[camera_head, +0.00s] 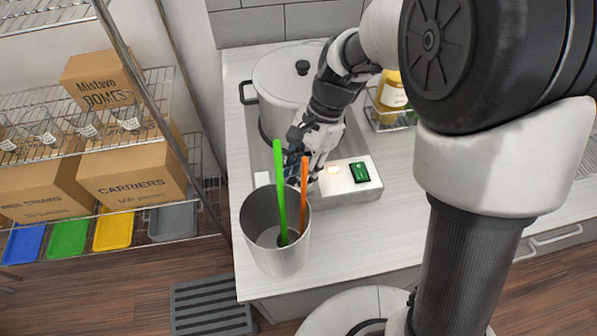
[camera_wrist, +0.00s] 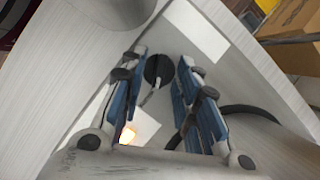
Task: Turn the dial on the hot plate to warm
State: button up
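The hot plate (camera_head: 345,194) is a grey unit at the back of the counter with a light front panel. The panel carries a green switch (camera_head: 360,172) and a lit orange lamp (camera_head: 333,169); the lamp also glows in the wrist view (camera_wrist: 127,135). The round black dial (camera_wrist: 158,70) shows in the wrist view but is hidden in the head view. My gripper (camera_head: 307,163) is at the panel's left part. In the wrist view my gripper (camera_wrist: 164,57) is open, its blue-padded fingers on either side of the dial, with gaps visible. I cannot read the dial's setting.
A lidded pot (camera_head: 284,78) stands on the hot plate behind my gripper. A metal cup (camera_head: 272,243) holding a green stick (camera_head: 280,190) and an orange stick (camera_head: 304,190) stands close in front. A bottle (camera_head: 392,92) stands in a wire rack. The counter's right front is clear.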

jog(key=shift+c, duration=0.3)
grip_shut()
jog(key=shift+s+d+r+m+p, duration=0.1)
jog(key=shift+m+p, duration=0.55)
jog(key=shift+m, duration=0.05)
jog(key=shift+o, duration=0.3)
grip_release()
